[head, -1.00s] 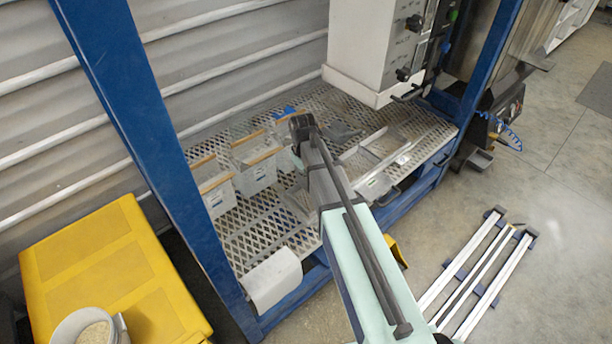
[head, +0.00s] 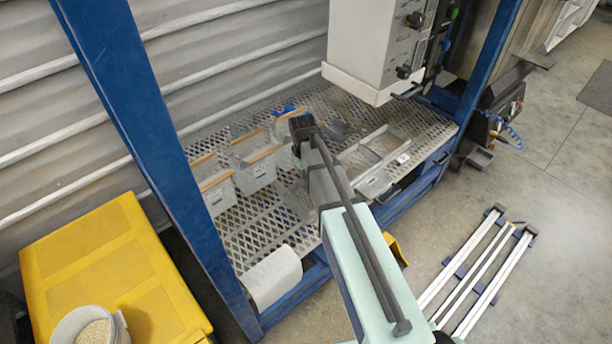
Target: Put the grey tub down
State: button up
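A grey, shallow, open tub or tray (head: 384,172) shows on or just above the mesh shelf, right of my arm; contact with the shelf cannot be told. A small white label shows at its right end. My arm crosses in front of the shelf and covers part of this area. My gripper is hidden behind the arm, so its fingers and any hold on the tub cannot be seen.
Several light grey bins (head: 217,198) with wooden strips stand on the mesh shelf (head: 262,226), left of my arm. A white hopper cabinet (head: 355,50) hangs above. Blue posts (head: 150,145) frame the shelf. A pail of granules (head: 62,331) stands on a yellow box (head: 90,258).

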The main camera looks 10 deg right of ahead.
notch_tip(320, 180, up, 13)
jog(key=shift+s+a, duration=0.2)
jog(key=shift+a, duration=0.1)
dwell(0.5)
jog(key=shift+r, duration=0.1)
